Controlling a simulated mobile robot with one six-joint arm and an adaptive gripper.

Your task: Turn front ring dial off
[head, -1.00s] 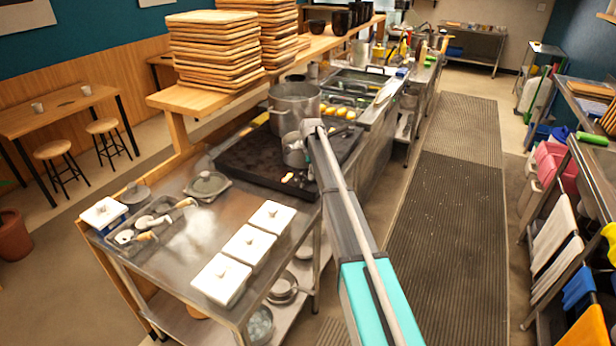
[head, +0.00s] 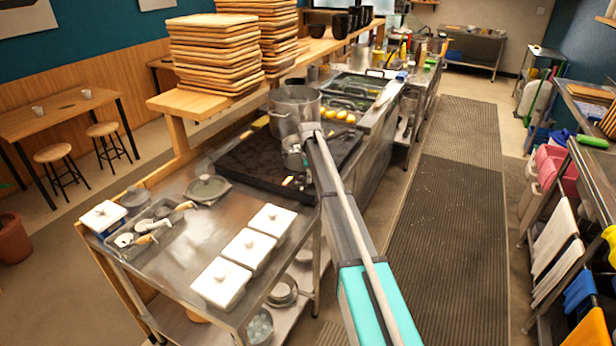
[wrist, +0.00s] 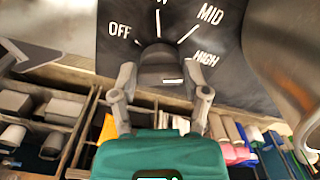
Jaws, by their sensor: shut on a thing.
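The front ring dial (wrist: 162,68) is a dark knob on a black panel (wrist: 225,70) in the wrist view. White labels OFF, MID and HIGH stand around it, with another label partly cut off at the top. My gripper (wrist: 163,88) has its two grey fingers on either side of the knob and is shut on it. Which label the knob points to is hard to tell. In the head view, my arm reaches over the black stove (head: 240,158), and the dial is hidden there.
A large metal pot (head: 294,112) stands on the stove, close to my arm's end. White lidded containers (head: 221,283) and a grey lidded pan (head: 207,189) are on the steel counter. Shelves under the panel hold several items. The floor aisle at right is clear.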

